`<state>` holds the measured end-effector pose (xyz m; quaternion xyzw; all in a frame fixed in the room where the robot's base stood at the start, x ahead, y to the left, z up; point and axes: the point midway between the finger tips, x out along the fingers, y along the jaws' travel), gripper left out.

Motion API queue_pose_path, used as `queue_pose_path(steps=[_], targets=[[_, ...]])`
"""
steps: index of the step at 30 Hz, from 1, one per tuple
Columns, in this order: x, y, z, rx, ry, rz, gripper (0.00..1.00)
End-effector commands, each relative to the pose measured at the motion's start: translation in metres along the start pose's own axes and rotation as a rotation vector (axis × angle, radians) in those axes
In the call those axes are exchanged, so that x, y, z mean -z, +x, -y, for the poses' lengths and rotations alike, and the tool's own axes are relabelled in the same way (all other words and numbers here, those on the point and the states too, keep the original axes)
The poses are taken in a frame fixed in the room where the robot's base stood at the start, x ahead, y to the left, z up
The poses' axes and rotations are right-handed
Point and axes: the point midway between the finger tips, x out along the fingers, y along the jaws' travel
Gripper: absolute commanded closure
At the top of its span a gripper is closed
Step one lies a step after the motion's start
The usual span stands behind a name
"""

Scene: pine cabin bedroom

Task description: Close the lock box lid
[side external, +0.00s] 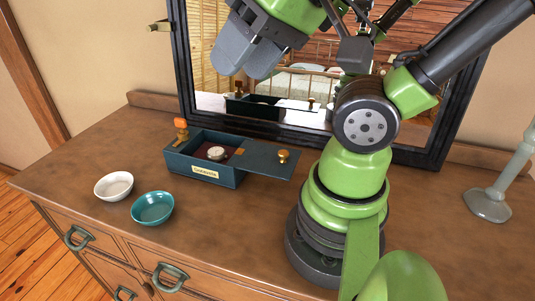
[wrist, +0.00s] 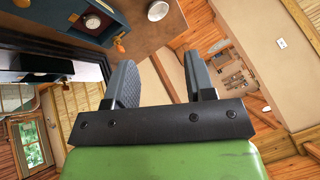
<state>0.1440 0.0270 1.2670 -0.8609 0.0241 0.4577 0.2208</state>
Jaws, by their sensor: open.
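The lock box (side external: 205,174) is a dark teal box with a cream label on its front, standing on the dresser. Its lid (side external: 262,158) is a flat teal panel, slid out to the right, with an orange knob (side external: 283,156) near its right end. The box's left part is open and shows a small round white item (side external: 216,153) inside. An orange knob on a post (side external: 181,126) stands at the back left corner. My gripper (side external: 246,57) is open and empty, high above the box and apart from it. The wrist view shows the box (wrist: 112,14) partly, at top left.
A white bowl (side external: 114,186) and a teal bowl (side external: 152,208) stand left of and in front of the box. A black-framed mirror (side external: 184,75) stands close behind it. A pale green candlestick-like stand (side external: 488,204) is at far right. The dresser top (side external: 235,225) is clear in front.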

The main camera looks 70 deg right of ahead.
Motion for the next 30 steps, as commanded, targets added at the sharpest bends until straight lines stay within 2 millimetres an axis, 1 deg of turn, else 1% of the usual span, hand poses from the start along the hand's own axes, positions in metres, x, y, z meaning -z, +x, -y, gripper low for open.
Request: queue_pose_path(steps=[2, 4, 5, 8, 9, 11, 12, 14, 15, 17, 18, 21, 24, 27, 30], targets=[[0.005, 0.003, -0.003, -0.029, 0.058, 0.021, 0.51], [0.012, 0.009, -0.01, -0.081, 0.163, 0.054, 0.51], [0.016, 0.013, -0.015, -0.11, 0.224, 0.072, 0.51], [0.031, 0.026, -0.035, -0.232, 0.484, 0.139, 0.51], [0.037, 0.032, -0.046, -0.287, 0.6, 0.164, 0.51], [0.044, 0.041, -0.064, -0.371, 0.775, 0.199, 0.51], [0.048, 0.047, -0.076, -0.426, 0.89, 0.219, 0.51], [0.051, 0.055, -0.096, -0.512, 1.063, 0.246, 0.51], [0.053, 0.061, -0.111, -0.57, 1.18, 0.263, 0.51], [0.052, 0.068, -0.132, -0.657, 1.348, 0.285, 0.51], [0.051, 0.073, -0.146, -0.714, 1.451, 0.297, 0.51], [0.043, 0.083, -0.177, -0.842, 1.679, 0.322, 0.51], [0.034, 0.089, -0.199, -0.941, 1.839, 0.337, 0.51], [0.028, 0.092, -0.211, -1.002, 1.932, 0.344, 0.51], [0.024, 0.095, -0.216, -1.027, 1.969, 0.346, 0.51]])
